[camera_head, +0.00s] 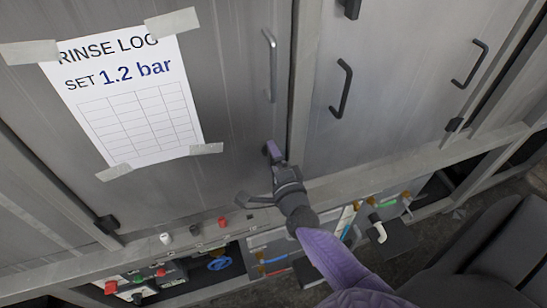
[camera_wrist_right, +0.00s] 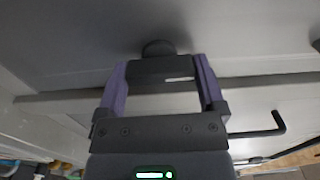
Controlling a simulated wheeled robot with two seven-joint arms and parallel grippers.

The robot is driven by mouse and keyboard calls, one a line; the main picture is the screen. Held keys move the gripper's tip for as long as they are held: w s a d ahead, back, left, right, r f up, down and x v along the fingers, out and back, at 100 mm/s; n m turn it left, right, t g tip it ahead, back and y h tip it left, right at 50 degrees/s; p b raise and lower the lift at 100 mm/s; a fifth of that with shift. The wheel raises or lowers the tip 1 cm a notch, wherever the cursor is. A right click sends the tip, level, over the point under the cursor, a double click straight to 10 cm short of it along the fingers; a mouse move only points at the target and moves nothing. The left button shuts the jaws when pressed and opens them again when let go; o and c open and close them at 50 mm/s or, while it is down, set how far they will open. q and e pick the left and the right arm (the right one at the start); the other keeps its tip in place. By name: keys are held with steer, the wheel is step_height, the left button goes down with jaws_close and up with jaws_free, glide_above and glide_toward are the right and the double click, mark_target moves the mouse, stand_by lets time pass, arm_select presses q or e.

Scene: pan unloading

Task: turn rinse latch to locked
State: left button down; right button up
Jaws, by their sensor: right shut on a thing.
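The rinse latch (camera_wrist_right: 160,68) is a dark bar with a small white mark, mounted on a round dark base on the grey cabinet front. In the right wrist view it lies crosswise between the two purple fingers of my right gripper (camera_wrist_right: 161,82), which is shut on it. In the head view my right gripper (camera_head: 272,152) reaches up to the lower right corner of the left cabinet door, beside the post, and the latch is mostly hidden there. I cannot tell from the mark whether the latch is locked. My left gripper is not in view.
A taped rinse log sheet (camera_head: 140,115) hangs on the left door. A grey handle (camera_head: 272,65) and black handles (camera_head: 343,88) are on the doors. A ledge below bears small knobs (camera_head: 166,238). Open shelves under it hold coloured items. A dark seat-like shape (camera_head: 480,245) is lower right.

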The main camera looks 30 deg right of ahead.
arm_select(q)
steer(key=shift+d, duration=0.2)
arm_select(e)
steer(key=o, duration=1)
steer(key=shift+c, duration=0.2)
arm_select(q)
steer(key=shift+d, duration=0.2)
arm_select(e)
steer(key=shift+s, duration=0.15)
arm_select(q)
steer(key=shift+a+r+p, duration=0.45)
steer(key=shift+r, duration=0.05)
arm_select(e)
steer(key=v, duration=0.9)
steer(key=shift+s, duration=0.35)
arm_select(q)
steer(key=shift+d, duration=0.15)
arm_select(e)
steer(key=shift+a+f, duration=0.1)
